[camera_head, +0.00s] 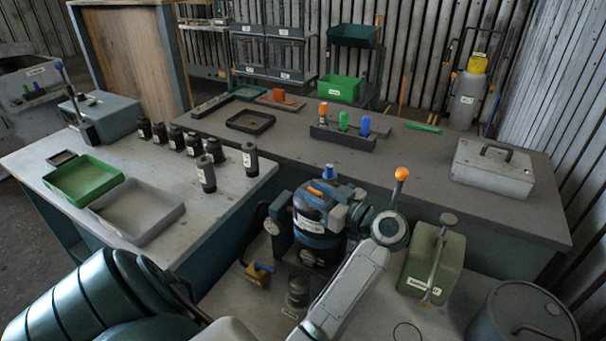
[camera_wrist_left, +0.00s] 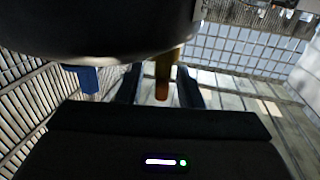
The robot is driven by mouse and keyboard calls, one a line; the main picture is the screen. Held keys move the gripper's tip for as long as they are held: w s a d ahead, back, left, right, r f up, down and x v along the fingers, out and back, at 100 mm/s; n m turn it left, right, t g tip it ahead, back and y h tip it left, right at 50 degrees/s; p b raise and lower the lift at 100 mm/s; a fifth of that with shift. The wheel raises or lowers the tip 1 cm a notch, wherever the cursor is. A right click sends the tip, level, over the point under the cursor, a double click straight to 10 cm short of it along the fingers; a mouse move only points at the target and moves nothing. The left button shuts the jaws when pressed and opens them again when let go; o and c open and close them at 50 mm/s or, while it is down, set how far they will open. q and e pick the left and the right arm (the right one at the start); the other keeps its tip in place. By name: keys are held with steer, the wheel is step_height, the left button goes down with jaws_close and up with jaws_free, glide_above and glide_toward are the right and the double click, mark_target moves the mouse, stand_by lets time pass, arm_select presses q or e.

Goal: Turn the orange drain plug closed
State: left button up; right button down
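The dark blower housing (camera_head: 318,245) with blue bands stands on the near bench in the head view; its dark body (camera_wrist_left: 100,28) fills the top of the wrist view. The orange drain plug (camera_head: 315,191) shows small near the housing's top. In the left wrist view the orange-brown plug (camera_wrist_left: 162,80) shows between the fingers, with gaps on both sides. My left gripper (camera_head: 325,194) reaches in at the housing's top from the right; its dark fingers (camera_wrist_left: 160,88) are apart, one each side of the plug. Contact is not visible. My right gripper is not in view.
A blue knob (camera_head: 328,172) stands close to the plug, and a blue part (camera_wrist_left: 88,79) shows left of the fingers. A green box (camera_head: 432,262) stands to the right, a dark drum (camera_head: 520,315) beyond it.

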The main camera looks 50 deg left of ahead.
arm_select(q)
steer(key=shift+a, duration=0.5)
steer(key=shift+s+a, duration=0.1)
steer(key=shift+a, duration=0.3)
steer(key=shift+r, duration=0.15)
jaws_close()
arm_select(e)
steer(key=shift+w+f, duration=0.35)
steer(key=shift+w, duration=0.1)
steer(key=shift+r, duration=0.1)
